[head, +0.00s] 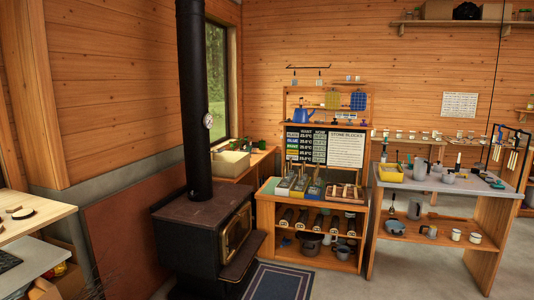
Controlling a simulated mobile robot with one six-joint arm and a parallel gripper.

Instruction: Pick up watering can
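A blue can with a spout (302,115), which looks like the watering can, stands on the upper shelf of the wooden rack against the far wall. It is small in the head view, and its handle is hard to make out. My gripper is not in view.
A black wood stove (203,232) with a tall pipe stands left of the rack. A low wooden shelf unit (311,257) stands in front of the rack. The grey-topped workbench (440,184) is at right. A dark blue rug (280,283) lies on the floor in front.

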